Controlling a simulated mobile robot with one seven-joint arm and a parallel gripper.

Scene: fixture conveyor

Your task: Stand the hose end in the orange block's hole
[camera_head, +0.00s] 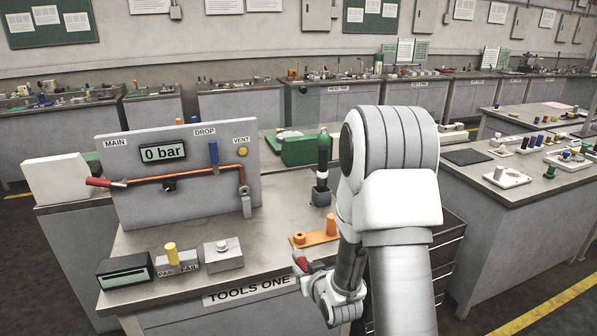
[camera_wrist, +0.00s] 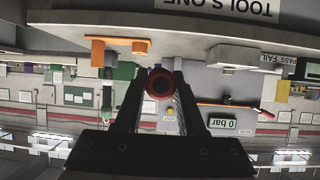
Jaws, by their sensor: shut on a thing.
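My gripper (camera_head: 304,271) is shut on the red hose end (camera_head: 301,260), low at the front edge of the bench. In the wrist view, which is upside down, the hose end (camera_wrist: 159,84) shows as a red ring with a dark middle between the two dark fingers. The orange block (camera_head: 316,239) lies flat on the bench just behind my gripper, with an upright orange peg at its right and a short round collar at its left. The wrist view shows the block (camera_wrist: 118,42) side-on, apart from the hose end. The inside of its hole is hidden.
A grey panel (camera_head: 190,205) with an orange pipe and a "0 bar" display stands behind left. A dark tool in a grey holder (camera_head: 321,196) stands behind the block. A grey button box (camera_head: 223,254) and a PASS/FAIL box (camera_head: 176,262) sit left. Bench between is clear.

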